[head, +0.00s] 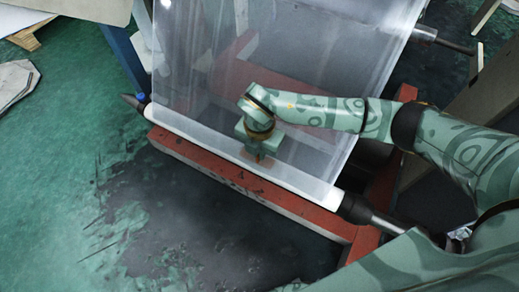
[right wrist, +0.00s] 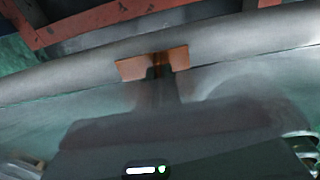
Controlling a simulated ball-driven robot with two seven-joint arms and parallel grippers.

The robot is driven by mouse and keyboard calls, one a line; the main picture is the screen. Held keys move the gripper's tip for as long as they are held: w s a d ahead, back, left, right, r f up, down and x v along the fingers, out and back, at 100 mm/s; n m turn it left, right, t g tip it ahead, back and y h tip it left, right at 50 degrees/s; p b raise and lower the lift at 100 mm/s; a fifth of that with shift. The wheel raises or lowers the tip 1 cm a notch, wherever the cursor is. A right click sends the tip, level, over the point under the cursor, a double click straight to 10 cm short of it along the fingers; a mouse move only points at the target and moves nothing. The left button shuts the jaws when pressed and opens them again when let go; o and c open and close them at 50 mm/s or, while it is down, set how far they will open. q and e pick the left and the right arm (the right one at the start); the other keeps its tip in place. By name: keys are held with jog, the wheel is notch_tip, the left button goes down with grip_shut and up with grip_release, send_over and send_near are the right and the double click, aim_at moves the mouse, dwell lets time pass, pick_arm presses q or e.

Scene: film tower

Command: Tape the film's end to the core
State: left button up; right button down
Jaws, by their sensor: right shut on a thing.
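The clear film (head: 305,60) hangs as a wide translucent sheet down to the white core (head: 210,137), which lies along the front on a dark shaft. My right gripper (head: 257,157) is over the film at the core, near the middle of its width. It is shut on a piece of brown tape (right wrist: 135,68). In the right wrist view the tape shows on both sides of the fingertips (right wrist: 160,72), against the pale core. I cannot tell whether the tape is pressed on. My left gripper is not in view.
A red beam (head: 235,183) runs along the front, just below the core. A dark shaft end (head: 365,212) sticks out at the right, and a blue post (head: 122,50) stands at the left. The green floor (head: 70,150) at the left is mostly clear.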

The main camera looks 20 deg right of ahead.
jog(key=c, duration=1.5)
grip_release()
jog(key=shift+r, duration=0.15)
pick_arm(q)
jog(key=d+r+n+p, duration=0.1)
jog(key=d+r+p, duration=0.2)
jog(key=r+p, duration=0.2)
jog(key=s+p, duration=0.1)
jog(key=p, duration=0.2)
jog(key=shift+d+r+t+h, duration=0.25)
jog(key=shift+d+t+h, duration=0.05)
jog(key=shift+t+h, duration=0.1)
pick_arm(e)
notch_tip(320, 180, up, 16)
